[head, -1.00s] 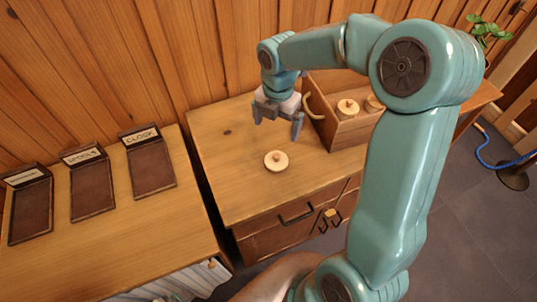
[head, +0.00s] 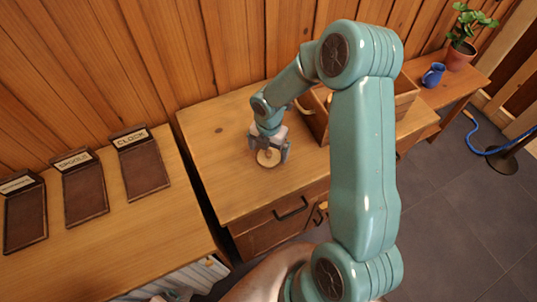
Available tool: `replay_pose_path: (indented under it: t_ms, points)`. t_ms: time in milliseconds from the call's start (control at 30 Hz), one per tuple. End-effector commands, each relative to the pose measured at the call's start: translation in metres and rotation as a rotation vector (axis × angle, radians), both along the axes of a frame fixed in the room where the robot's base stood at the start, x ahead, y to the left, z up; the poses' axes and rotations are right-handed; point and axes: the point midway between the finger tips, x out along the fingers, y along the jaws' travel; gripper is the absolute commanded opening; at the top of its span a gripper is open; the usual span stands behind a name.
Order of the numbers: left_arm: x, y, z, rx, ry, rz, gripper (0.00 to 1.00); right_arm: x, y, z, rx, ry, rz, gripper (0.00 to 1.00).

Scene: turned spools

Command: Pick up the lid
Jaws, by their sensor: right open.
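My right gripper (head: 269,153) is open and points down right over the lid, with a finger on each side. The gripper covers the upper part of the lid, so its small knob is hidden. I cannot tell whether the fingers touch it. My left gripper is out of view.
A wooden crate (head: 405,92) stands behind my right arm, largely hidden by it. Dark labelled trays, including the CLOCK tray (head: 145,172), lie on the left table (head: 105,250). A blue jug (head: 433,75) and potted plant (head: 461,55) stand at the far right. The cabinet top left of the gripper is clear.

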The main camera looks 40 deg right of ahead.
Motion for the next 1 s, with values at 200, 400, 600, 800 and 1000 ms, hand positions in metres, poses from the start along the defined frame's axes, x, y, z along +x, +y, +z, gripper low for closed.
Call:
replay_pose_path:
  t_ms: [200,400,600,800,1000]
  points:
    - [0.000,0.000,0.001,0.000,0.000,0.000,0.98,0.001,0.000,-0.018,-0.001,0.000,0.000,1.00]
    - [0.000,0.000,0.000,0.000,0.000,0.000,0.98,0.001,0.000,-0.018,-0.001,0.000,0.000,0.90]
    - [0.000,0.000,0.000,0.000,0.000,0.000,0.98,0.001,0.000,-0.018,-0.001,-0.001,0.000,0.48]
    - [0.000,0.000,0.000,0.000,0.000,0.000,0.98,0.001,0.000,-0.017,-0.001,0.000,0.000,0.48]
    - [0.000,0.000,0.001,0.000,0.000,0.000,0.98,0.002,-0.001,-0.011,-0.002,-0.003,-0.002,0.47]
